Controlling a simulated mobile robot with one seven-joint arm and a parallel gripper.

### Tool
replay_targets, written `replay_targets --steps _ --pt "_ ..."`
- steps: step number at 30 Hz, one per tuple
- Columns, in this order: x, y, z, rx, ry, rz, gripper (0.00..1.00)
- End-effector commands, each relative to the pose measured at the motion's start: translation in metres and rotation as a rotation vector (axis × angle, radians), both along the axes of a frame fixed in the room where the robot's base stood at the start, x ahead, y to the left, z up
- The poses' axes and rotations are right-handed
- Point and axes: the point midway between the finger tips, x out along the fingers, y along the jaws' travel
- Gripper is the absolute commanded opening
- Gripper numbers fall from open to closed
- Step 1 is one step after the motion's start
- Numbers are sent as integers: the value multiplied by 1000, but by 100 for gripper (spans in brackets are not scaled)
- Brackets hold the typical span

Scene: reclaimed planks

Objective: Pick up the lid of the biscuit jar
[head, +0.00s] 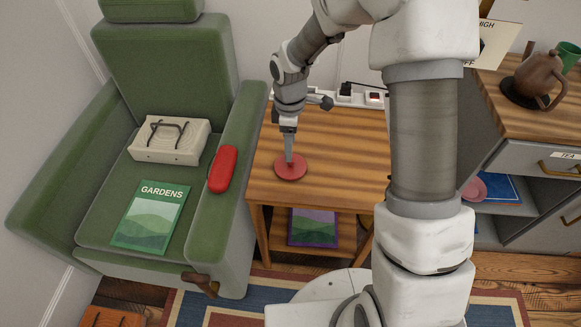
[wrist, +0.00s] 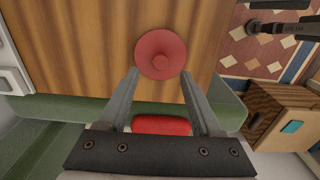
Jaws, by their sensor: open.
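The lid is a round red disc with a small central knob (head: 298,173), lying near the front left of the wooden side table (head: 345,150). It looks flat on the tabletop; I see no jar body under it. In the wrist view the lid (wrist: 150,42) is at top centre, its knob facing me. My gripper (head: 289,156) points down at the lid in the head view and covers part of it. In the wrist view my gripper (wrist: 160,76) is open, its fingertips apart on either side of the lid's lower edge, with nothing between them held.
A red case (head: 223,169) lies on the green armchair's arm (head: 243,120), close left of the table. A power strip (head: 350,97) is at the table's back. A brown teapot (head: 538,80) stands on the cabinet at right. The tabletop around the lid is clear.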

Motion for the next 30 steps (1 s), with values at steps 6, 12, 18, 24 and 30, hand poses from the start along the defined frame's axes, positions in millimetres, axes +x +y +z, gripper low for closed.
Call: replay_targets --steps 6,12,18,24,30 --pt "-2 -1 -35 -1 3 1 66" --pt "-1 -1 -49 0 0 0 66" --pt "-1 -1 -47 0 0 0 59" --pt "-1 -1 -47 0 0 0 23" --pt "-1 -1 -47 0 0 0 0"
